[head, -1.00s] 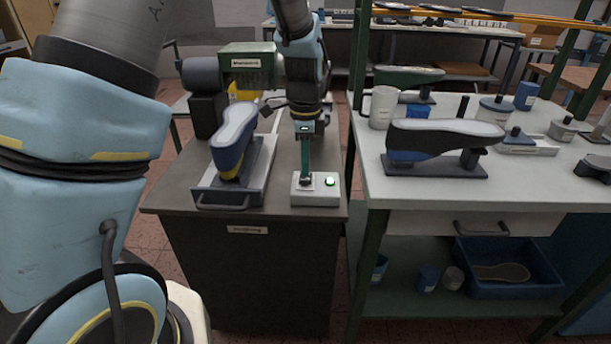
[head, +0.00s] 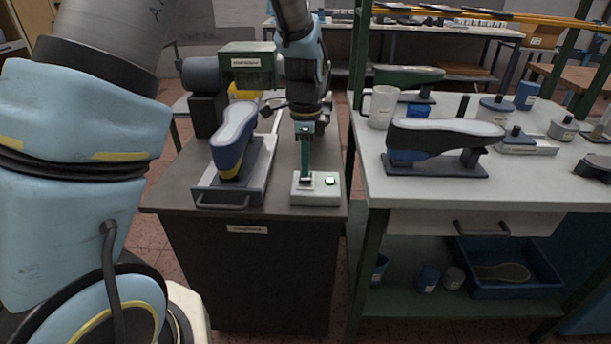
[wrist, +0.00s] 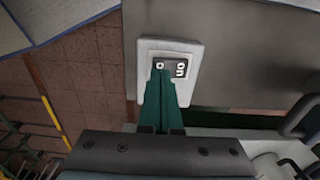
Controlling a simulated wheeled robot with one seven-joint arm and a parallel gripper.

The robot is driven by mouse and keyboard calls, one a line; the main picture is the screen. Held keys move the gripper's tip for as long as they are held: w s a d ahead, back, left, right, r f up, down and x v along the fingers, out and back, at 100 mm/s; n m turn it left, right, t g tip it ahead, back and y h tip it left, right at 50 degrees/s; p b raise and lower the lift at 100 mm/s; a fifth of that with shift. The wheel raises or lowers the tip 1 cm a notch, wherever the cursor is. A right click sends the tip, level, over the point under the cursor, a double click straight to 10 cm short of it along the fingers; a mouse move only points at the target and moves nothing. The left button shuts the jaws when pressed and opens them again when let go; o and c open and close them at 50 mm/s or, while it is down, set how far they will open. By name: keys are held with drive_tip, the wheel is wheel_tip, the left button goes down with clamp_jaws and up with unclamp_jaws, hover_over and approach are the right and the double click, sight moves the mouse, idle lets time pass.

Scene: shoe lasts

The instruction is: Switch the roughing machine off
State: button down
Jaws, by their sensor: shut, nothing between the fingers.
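The roughing machine stands on the dark cabinet, with its green head (head: 250,62) at the back and a blue shoe last (head: 234,140) on the carriage in front. Its pale switch box (head: 316,196) sits at the cabinet's front right, with a round lamp (head: 330,181) that looks whitish with a green rim. My gripper (head: 305,181) is shut and empty, pointing down at the left part of the box. In the wrist view its green fingertips (wrist: 160,72) are at the "O" end of the dark rocker (wrist: 170,68); "on" shows at the other end. Contact is hard to tell.
A pale workbench (head: 375,165) stands close on the right, bearing a mug (head: 382,107), a dark shoe last (head: 440,138) and several containers. The carriage (head: 228,196) with its handle lies just left of the switch box.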

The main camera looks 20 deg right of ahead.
drive_tip(key=shift+f+b, duration=0.45)
drive_tip(key=shift+f, duration=0.35)
drive_tip(key=shift+r, duration=0.1)
idle(0.3)
drive_tip(key=shift+r+p, duration=2.8)
drive_tip(key=shift+r, duration=0.65)
drive_tip(key=w+a+r+n, duration=0.1)
drive_tip(key=a+r+n, duration=0.1)
drive_tip(key=a+n, duration=0.45)
drive_tip(key=w+a+r+n, duration=0.15)
drive_tip(key=a+n, duration=0.25)
drive_tip(key=a, duration=0.6)
drive_tip(key=s+a+n, duration=0.3)
drive_tip(key=a+n, duration=0.2)
drive_tip(key=a, duration=0.2)
drive_tip(key=s+a+r+n+t, duration=0.1)
drive_tip(key=s+a+n, duration=0.2)
drive_tip(key=a+n, duration=0.3)
drive_tip(key=shift+s+a+r+t, duration=0.2)
drive_tip(key=shift+s+a+t, duration=0.1)
drive_tip(key=shift+a, duration=0.05)
